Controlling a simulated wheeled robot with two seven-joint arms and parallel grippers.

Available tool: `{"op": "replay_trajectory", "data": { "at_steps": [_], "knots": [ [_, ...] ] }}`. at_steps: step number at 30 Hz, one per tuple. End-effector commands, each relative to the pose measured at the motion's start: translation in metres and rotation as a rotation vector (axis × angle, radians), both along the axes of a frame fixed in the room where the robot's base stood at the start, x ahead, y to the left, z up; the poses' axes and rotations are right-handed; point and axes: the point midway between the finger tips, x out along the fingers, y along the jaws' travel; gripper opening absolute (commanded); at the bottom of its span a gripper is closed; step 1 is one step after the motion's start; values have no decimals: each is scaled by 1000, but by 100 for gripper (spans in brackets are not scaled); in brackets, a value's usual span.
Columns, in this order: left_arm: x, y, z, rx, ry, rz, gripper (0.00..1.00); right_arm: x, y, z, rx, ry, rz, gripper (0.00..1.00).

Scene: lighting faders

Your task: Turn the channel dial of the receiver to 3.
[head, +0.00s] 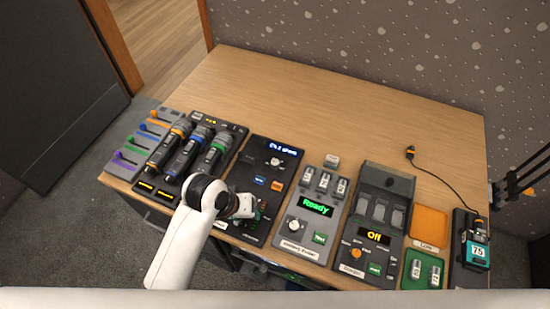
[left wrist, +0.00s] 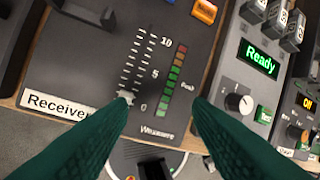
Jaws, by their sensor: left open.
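The receiver (head: 262,147) is a dark panel on the table, left of the middle. Its blue-lit display (head: 283,147) seems to start with "Ch", but the number is too small to read surely. The channel dial (head: 274,162) is a round knob below the display; its setting cannot be read. My left gripper (head: 250,207) is over the receiver's lower part, nearer the front than the dial. The dial is outside the wrist view.
A "Ready" battery unit (head: 312,209) stands right of the receiver, then a unit reading "Off" (head: 376,236). Orange and green trays (head: 428,223) lie farther right. The back of the table is clear.

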Motion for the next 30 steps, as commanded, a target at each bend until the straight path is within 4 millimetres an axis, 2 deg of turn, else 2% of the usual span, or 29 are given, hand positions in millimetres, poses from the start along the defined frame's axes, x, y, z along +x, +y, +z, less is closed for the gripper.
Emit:
{"op": "replay_trajectory", "data": {
  "at_steps": [1,4,8,12,18,24,26,30],
  "knots": [
    [10,-9,1,-7,11,2,46,7,0,1,0,-11,0,36],
    [30,-27,4,-18,43,15,46,13,0,1,1,-21,-1,36],
    [64,-55,12,-10,103,49,46,12,0,1,0,-19,-1,36],
    [111,-79,33,55,176,133,46,6,-1,1,0,-11,-2,36],
    [163,-82,67,171,225,306,46,2,-1,0,-1,-5,-3,36],
    [184,-76,84,225,234,408,46,2,-1,0,-1,-5,-3,36],
    [186,-76,82,229,237,417,46,2,0,1,0,-5,-3,36],
    [186,-76,66,231,238,419,46,2,1,3,1,-5,-4,36]
  ]
}}
